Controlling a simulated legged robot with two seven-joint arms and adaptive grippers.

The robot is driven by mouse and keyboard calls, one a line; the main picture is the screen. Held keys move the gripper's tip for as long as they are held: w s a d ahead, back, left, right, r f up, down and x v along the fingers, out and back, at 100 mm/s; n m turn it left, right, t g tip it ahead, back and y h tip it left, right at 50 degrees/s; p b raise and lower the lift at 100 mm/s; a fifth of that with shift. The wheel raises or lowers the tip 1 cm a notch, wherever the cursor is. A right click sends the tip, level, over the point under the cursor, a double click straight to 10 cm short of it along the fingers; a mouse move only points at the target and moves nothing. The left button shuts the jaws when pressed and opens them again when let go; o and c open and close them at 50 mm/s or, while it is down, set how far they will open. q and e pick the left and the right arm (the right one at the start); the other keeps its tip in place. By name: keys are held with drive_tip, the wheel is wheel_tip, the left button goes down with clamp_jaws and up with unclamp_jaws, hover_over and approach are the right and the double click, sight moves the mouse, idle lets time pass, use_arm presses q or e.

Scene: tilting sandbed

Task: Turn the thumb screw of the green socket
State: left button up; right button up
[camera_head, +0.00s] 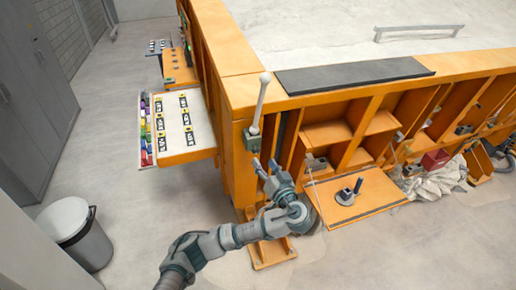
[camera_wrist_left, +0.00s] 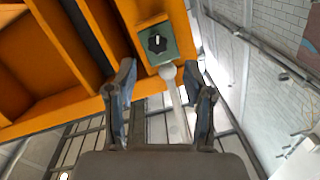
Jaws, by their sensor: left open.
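The green socket (camera_head: 252,138) is fixed near the corner of the orange sandbed frame, with a pale ball-topped rod (camera_head: 264,100) standing up from it. In the left wrist view, the green socket (camera_wrist_left: 157,44) carries a dark round thumb screw (camera_wrist_left: 157,42) with a small white mark. The pale rod (camera_wrist_left: 177,108) shows below it, between the fingers in the picture. My left gripper (camera_head: 265,167) is just below the socket in the head view. In the wrist view its open fingers (camera_wrist_left: 160,72) point toward the socket, with the thumb screw beyond their tips. My right gripper is not seen.
A side shelf (camera_head: 196,152) with labelled cards projects left of the corner. An orange panel (camera_head: 328,208) with a dark fitting lies at the right of my arm. A grey bin (camera_head: 88,247) stands at lower left. Floor between bin and sandbed is clear.

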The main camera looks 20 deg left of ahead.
sight(257, 151)
use_arm(q)
drive_tip(key=p+x, duration=0.1)
drive_tip(key=x, duration=0.5)
drive_tip(key=shift+w+d+p, duration=0.1)
drive_tip(key=shift+p, duration=0.2)
drive_tip(key=shift+w+d, duration=0.15)
drive_tip(key=shift+w, duration=0.25)
drive_tip(key=shift+a, duration=0.4)
clamp_jaws()
